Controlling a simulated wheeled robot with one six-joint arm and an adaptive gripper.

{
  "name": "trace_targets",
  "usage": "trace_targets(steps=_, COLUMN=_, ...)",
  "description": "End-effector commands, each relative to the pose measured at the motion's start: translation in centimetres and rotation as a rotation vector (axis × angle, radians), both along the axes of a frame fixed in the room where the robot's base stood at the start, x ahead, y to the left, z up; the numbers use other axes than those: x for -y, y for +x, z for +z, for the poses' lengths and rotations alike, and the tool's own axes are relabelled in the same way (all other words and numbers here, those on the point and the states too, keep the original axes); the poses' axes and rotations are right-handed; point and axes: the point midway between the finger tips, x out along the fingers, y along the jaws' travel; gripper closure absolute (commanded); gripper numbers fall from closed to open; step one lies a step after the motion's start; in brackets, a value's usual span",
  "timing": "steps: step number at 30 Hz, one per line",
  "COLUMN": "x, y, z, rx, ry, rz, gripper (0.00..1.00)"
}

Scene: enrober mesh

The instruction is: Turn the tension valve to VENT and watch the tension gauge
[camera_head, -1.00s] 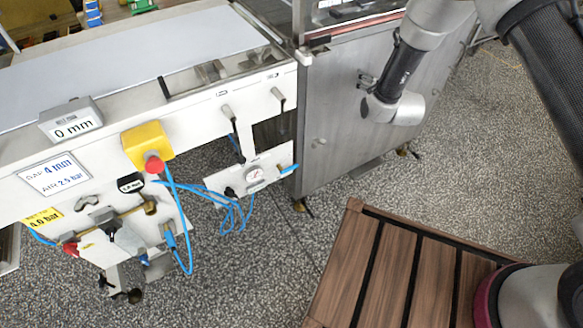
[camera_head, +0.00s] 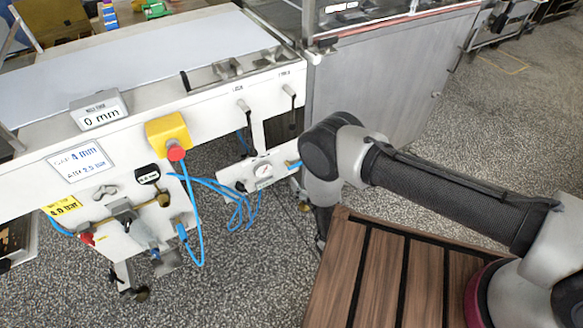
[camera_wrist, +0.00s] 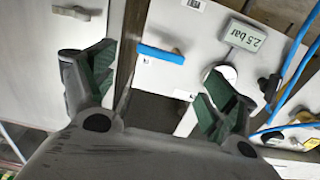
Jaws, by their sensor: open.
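A small white panel (camera_head: 233,177) hangs below the machine's front edge. It carries a round gauge (camera_head: 263,170), a black knob (camera_head: 241,186) and a blue lever (camera_head: 293,164). In the wrist view the blue lever (camera_wrist: 160,54) lies between and beyond the fingers of my gripper (camera_wrist: 160,88), which is open and empty. The right finger partly covers the white gauge face (camera_wrist: 224,72); its needle cannot be read. The black knob (camera_wrist: 268,85) is right of that finger. A display (camera_wrist: 243,36) reads 2.5 bar. I cannot read a VENT mark.
A yellow box with a red button (camera_head: 175,150), blue hoses (camera_head: 198,215) and a lower valve assembly (camera_head: 135,225) are left of the panel. A grey cabinet (camera_head: 385,85) stands behind my arm. A slatted wooden platform (camera_head: 385,270) is in front. Speckled floor is clear at right.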

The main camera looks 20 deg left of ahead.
Motion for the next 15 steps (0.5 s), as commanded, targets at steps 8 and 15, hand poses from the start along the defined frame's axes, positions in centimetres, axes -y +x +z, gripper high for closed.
trace_targets(steps=8, x=-3.2, y=2.8, z=0.1, rx=0.002, ry=0.004, rz=-0.002, gripper=0.14)
trace_targets(steps=15, x=-5.4, y=4.7, z=0.1, rx=0.001, ry=0.002, rz=-0.001, gripper=0.14)
